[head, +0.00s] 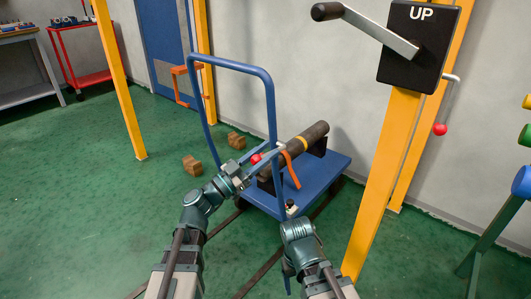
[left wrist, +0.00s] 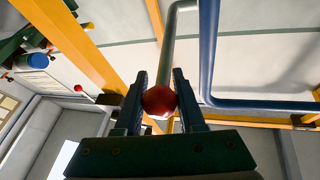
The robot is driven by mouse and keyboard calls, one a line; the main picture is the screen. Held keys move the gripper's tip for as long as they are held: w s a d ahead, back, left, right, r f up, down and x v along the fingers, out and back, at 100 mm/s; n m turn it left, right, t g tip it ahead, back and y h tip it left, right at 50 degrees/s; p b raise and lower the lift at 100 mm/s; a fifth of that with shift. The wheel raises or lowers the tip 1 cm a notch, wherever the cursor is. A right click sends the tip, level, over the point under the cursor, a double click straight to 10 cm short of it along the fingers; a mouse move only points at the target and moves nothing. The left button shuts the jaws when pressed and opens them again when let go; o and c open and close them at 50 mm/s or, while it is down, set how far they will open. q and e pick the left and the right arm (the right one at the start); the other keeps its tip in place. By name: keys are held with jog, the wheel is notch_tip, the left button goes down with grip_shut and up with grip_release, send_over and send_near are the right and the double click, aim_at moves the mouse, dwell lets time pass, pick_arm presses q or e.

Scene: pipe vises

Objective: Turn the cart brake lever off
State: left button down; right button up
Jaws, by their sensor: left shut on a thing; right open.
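The blue cart (head: 325,178) stands on the floor with a pipe (head: 308,140) lying in its black supports. The brake lever shows in the left wrist view as a grey rod (left wrist: 170,50) with a red ball knob (left wrist: 159,101) at its near end. The red knob (head: 256,159) also shows beside the cart's handle in the head view. My left gripper (head: 254,160) is shut on the red knob, with one finger on each side of it in the left wrist view (left wrist: 160,100). My right gripper (head: 287,270) is low, in front of the cart, open and partly hidden by its wrist.
The cart's blue tube handle (head: 270,105) rises close to my left gripper. A yellow post (head: 383,185) with an UP lever box (head: 418,45) stands at right. Two brown blocks (head: 192,165) lie on the floor at left. Floor rails run under the cart. The left floor is open.

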pick_arm(q)
jog(key=shift+w+d+r+n+g+y+p, duration=0.5)
jog(key=shift+r+y+p, duration=0.45)
jog(key=shift+p, duration=2.1)
jog(key=shift+w+d+r+n+g+y+p, duration=0.25)
jog(key=shift+w+r+g+y+p, duration=0.5)
jog(key=shift+p, duration=2.25)
jog(key=shift+w+d+r+n+g+y+p, duration=0.4)
jog(key=shift+r+g+y+p, duration=0.45)
jog(key=shift+p, duration=2.2)
jog(key=shift+r+y, duration=0.1)
jog(key=shift+y, duration=0.15)
jog(key=c, duration=0.5)
grip_release()
jog(key=p+v, duration=0.1)
jog(key=v, duration=0.6)
jog(key=p+v, duration=0.1)
jog(key=v, duration=0.6)
jog(key=shift+s+d+f+p, duration=0.15)
jog(key=shift+f+p, duration=0.1)
jog(key=shift+p, duration=0.15)
